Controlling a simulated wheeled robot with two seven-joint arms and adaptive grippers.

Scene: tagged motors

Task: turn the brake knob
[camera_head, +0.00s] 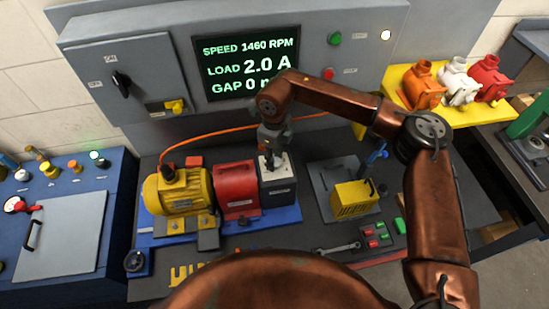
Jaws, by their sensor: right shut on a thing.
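A dark grey block (278,190) with a pale top plate stands at the right end of the motor row, beside the red unit (237,189). My right gripper (271,160) points down onto its top, shut on what looks like the brake knob there. The gripper covers the knob, so its shape and angle are hidden. My left gripper is not in view.
A yellow motor (180,191) stands left of the red unit on a blue base (287,214). A yellow guard (352,200) sits to the right. The screen (247,65) behind reads 1460 RPM and 2.0 A; my arm partly covers its gap line.

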